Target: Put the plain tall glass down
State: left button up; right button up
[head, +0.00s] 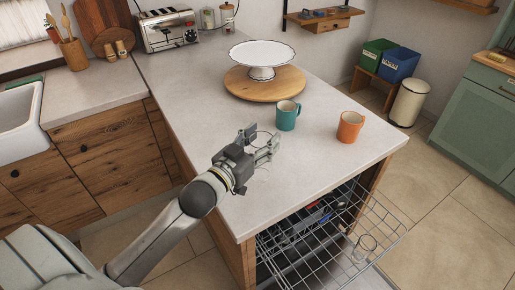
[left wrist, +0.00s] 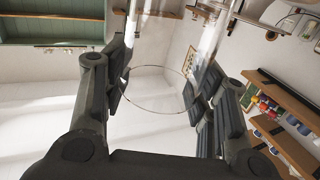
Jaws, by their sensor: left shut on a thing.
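My left gripper (head: 262,139) is over the near part of the pale counter (head: 205,120), shut on a clear glass (head: 261,150). The glass is so transparent that only faint outlines show in the head view. In the left wrist view its round outline (left wrist: 155,91) lies between the two finger pads (left wrist: 157,88). I cannot tell whether its base touches the counter. A teal mug (head: 287,116) and an orange mug (head: 350,127) stand on the counter to the right of the gripper. My right gripper is not in view.
A white cake stand (head: 262,55) on a round wooden board (head: 238,83) stands behind the mugs. A wire rack (head: 318,245) is pulled out below the counter's front edge, with another clear glass (head: 364,246) in it. The counter left of the gripper is clear.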

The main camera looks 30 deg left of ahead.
pick_arm(q)
jog(key=shift+a+f, duration=0.45)
jog(key=shift+f, duration=0.05)
jog(key=f, duration=0.2)
jog(key=f+p, duration=0.1)
jog(key=shift+w+a+f, duration=0.1)
jog(key=shift+w+a, duration=0.05)
jog(key=shift+a, duration=0.1)
jog(key=shift+d+f, duration=0.1)
jog(key=shift+f, duration=0.1)
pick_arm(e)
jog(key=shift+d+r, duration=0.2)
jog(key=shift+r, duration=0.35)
pick_arm(q)
jog(key=o, duration=0.8)
jog(key=shift+f, duration=0.1)
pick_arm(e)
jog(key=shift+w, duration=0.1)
